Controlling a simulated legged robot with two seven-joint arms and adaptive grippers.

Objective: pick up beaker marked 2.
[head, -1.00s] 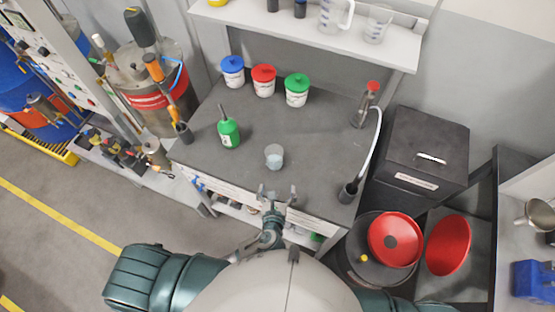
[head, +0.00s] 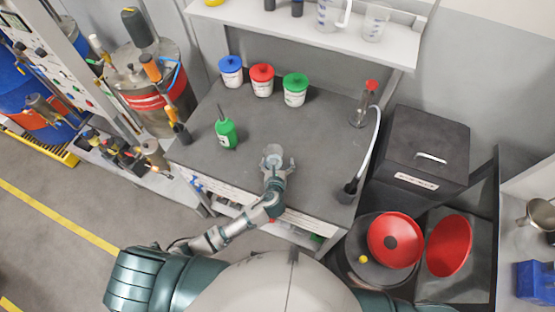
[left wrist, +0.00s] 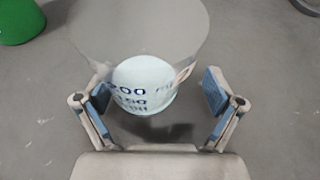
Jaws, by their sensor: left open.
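A small clear beaker (head: 273,150) with pale liquid stands on the grey worktop near its front edge. The left wrist view shows the beaker (left wrist: 145,78) close up, with blue graduation marks such as "200"; a separate label "2" cannot be made out. My left gripper (head: 276,163) is at the near side of the beaker. In the left wrist view my left gripper (left wrist: 156,93) is open, one finger on each side of the beaker, with a gap at the right finger. Contact at the left finger cannot be told. My right gripper is not in view.
A green bottle (head: 226,134) stands left of the beaker. Blue, red and green lidded tubs (head: 262,82) stand at the back. A shelf (head: 300,28) with glassware hangs above the back.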

